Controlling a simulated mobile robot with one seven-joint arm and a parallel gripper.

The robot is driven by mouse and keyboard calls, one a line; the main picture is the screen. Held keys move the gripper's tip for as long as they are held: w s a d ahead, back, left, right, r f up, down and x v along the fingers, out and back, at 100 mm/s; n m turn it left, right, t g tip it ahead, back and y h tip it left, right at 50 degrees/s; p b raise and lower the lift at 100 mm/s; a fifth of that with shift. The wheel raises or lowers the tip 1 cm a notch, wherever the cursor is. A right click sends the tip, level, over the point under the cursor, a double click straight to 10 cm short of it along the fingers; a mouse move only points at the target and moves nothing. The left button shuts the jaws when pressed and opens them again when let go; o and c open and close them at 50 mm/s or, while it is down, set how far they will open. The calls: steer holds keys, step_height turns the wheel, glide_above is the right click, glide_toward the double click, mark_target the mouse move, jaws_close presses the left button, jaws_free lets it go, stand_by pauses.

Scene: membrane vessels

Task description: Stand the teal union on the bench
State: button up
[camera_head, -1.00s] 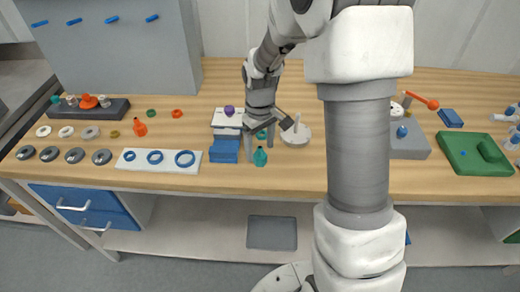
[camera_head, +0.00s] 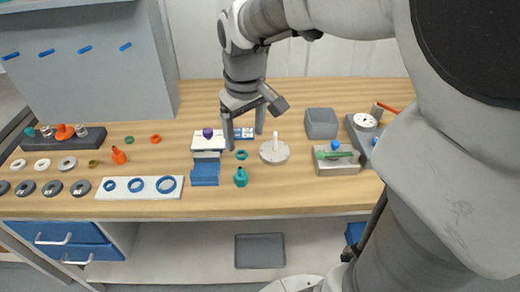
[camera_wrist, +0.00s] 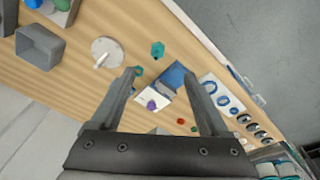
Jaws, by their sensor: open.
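The teal union (camera_head: 241,177) stands upright on the wooden bench (camera_head: 300,95), near its front edge and just right of the blue stepped block (camera_head: 205,172). It also shows in the wrist view (camera_wrist: 158,49), apart from my fingers. My gripper (camera_head: 244,143) is open and empty above the bench, behind and higher than the union. In the wrist view my gripper (camera_wrist: 160,95) has its two fingers spread wide, with nothing held between them.
A teal ring (camera_head: 241,155) lies behind the union. A round grey base with a white post (camera_head: 274,151) stands to the right. A purple piece (camera_head: 207,133) sits on a white block. A grey bin (camera_head: 321,123) and a vise-like block (camera_head: 336,160) stand farther right.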

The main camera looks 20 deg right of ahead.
steer(key=s+r+m+t, duration=0.3)
steer(key=s+r, duration=0.1)
steer(key=s, duration=1)
steer(key=shift+r+t, duration=0.2)
steer(key=shift+t, duration=0.1)
steer(key=shift+r+p, duration=1)
steer(key=shift+r, duration=0.05)
